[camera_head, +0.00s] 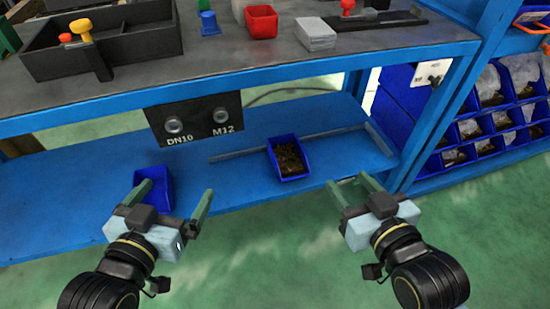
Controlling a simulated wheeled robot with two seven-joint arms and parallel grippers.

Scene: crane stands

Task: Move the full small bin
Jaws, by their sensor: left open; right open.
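A small blue bin (275,147) filled with dark brown parts (290,160) sits on the blue lower shelf, near its front edge. A second small blue bin (158,178) stands on the same shelf further left; its inside looks empty, though my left gripper partly covers it. My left gripper (172,188) is open, its green fingers spread in front of and over the left bin in the picture. My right gripper (348,183) is open and empty, to the right of and below the full bin. Neither gripper visibly holds anything.
The lower shelf (225,180) is bare between the bins, with a raised strip (235,155) behind. A panel marked DN10 and M12 (195,120) hangs above. The worktop (190,80) overhangs, carrying a dark tray (130,55) and a red bin (261,22). A blue post (430,125) stands right.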

